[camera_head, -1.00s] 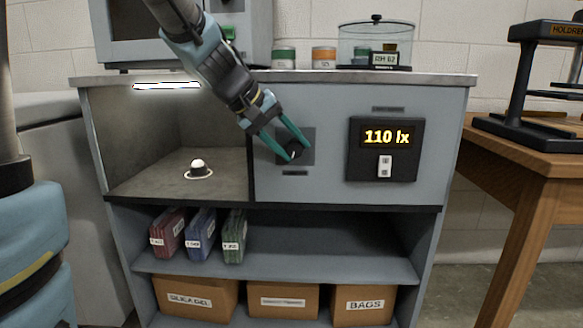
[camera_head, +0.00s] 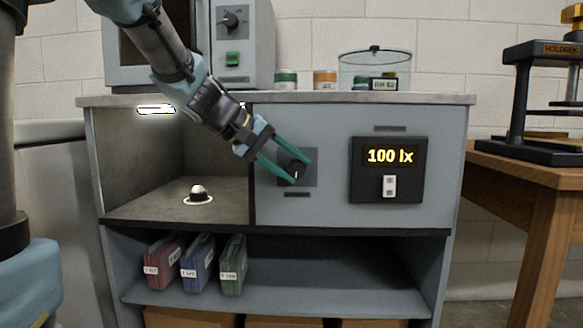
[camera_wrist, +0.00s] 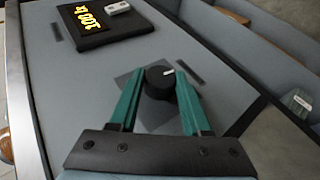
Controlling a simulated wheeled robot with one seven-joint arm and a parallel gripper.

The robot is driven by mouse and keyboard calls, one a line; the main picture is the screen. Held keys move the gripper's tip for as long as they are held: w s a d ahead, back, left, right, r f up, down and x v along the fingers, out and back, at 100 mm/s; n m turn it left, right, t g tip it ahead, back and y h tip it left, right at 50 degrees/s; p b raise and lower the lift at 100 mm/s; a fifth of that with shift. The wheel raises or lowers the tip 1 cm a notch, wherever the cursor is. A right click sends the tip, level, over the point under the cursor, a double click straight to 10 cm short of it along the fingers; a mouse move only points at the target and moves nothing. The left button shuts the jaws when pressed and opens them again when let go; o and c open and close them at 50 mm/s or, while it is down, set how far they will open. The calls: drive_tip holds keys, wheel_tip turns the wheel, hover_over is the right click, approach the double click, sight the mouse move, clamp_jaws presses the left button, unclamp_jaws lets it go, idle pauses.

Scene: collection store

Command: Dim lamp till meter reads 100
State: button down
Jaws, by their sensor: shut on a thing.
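The meter (camera_head: 390,157) on the cabinet front reads 100 lx in the head view. It also shows in the wrist view (camera_wrist: 85,20). The black lamp knob (camera_head: 297,172) sits on a grey square plate left of the meter. In the wrist view the knob (camera_wrist: 160,80) has a white pointer mark. My gripper (camera_head: 294,170), with green fingers, has one finger on each side of the knob and is shut on it. The lamp (camera_head: 156,109) glows at the top of the open bay. A white-domed sensor (camera_head: 198,192) stands on the bay floor below it.
Red, blue and green boxes (camera_head: 233,265) stand on the shelf below. Jars (camera_head: 325,80) and a glass dish (camera_head: 375,70) stand on the cabinet top. A wooden table (camera_head: 520,180) with a black press is at right.

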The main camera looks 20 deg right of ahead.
drive_tip(key=shift+c, duration=1.8)
unclamp_jaws()
drive_tip(key=p+v, duration=0.3)
drive_tip(key=v, duration=0.7)
drive_tip(key=shift+a+r, duration=0.2)
drive_tip(key=shift+a, duration=0.1)
